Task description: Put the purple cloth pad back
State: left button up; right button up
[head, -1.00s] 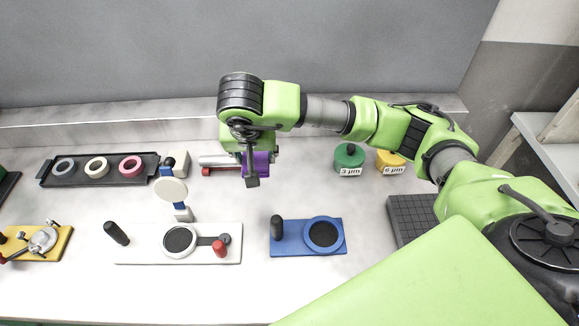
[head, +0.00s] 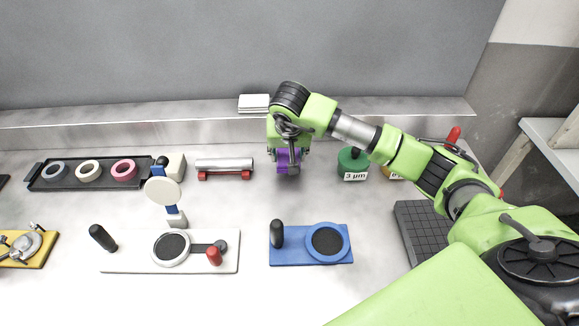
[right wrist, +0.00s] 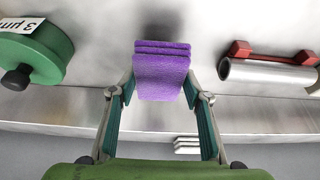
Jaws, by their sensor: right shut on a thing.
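The purple cloth pad (head: 289,161) is held under my right gripper (head: 288,153), over the back of the bench between the roller and the green pot. In the right wrist view the pad (right wrist: 162,75), a layered purple block, sits between the two fingers of my right gripper (right wrist: 160,88), which is shut on it. I cannot tell whether its underside touches the bench. A white stack of flat pieces (head: 254,103) lies on the back ledge, and it shows in the right wrist view (right wrist: 186,146). My left gripper is not in view.
A metal roller on red supports (head: 224,165) is left of the pad, the green "3 µm" pot (head: 352,160) right. A blue plate (head: 290,255) and white plate (head: 120,265) lie in front. A black tray (head: 50,185) with rings is farther left. Bare bench lies in front of the gripper.

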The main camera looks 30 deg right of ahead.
jog(key=f+b, duration=0.1)
jog(key=f, duration=0.1)
jog(key=f+b, duration=0.1)
jog(key=f, duration=0.1)
jog(key=shift+w+d, duration=0.1)
jog(key=shift+d, duration=0.1)
jog(key=shift+w+r, duration=0.1)
jog(key=shift+f, duration=0.2)
jog(key=o, duration=1)
jog(key=shift+r, duration=0.1)
jog(key=shift+r, duration=0.55)
jog(key=v, duration=1.1)
jog(key=shift+s+r+b, duration=0.1)
jog(key=shift+s+b, duration=0.15)
jog(key=shift+b, duration=0.1)
